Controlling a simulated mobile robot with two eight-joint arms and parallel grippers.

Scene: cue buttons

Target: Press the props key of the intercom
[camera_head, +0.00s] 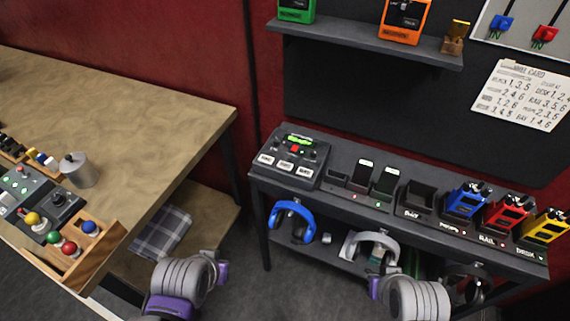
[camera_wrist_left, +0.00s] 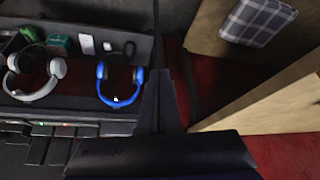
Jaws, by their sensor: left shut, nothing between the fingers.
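The intercom (camera_head: 292,158) is a dark box at the left end of the dark shelf unit's top. It has a lit green display, a red button and a front row of white-labelled keys (camera_head: 285,166). The labels are too small to read, so I cannot tell which key is props. My left gripper (camera_wrist_left: 158,78) is shut and empty in the left wrist view, apart from everything it shows. The intercom is not recognisable there. In the head view only grey and purple parts of my arms show low down; neither gripper's fingertips are visible.
Blue (camera_head: 292,220) and white headphones (camera_head: 375,244) are on the lower shelf. Phones (camera_head: 362,174) and blue, red and yellow radios (camera_head: 508,212) stand right of the intercom. A wooden table (camera_head: 150,100) is at left, with open floor between. A wall shelf (camera_head: 365,45) hangs above.

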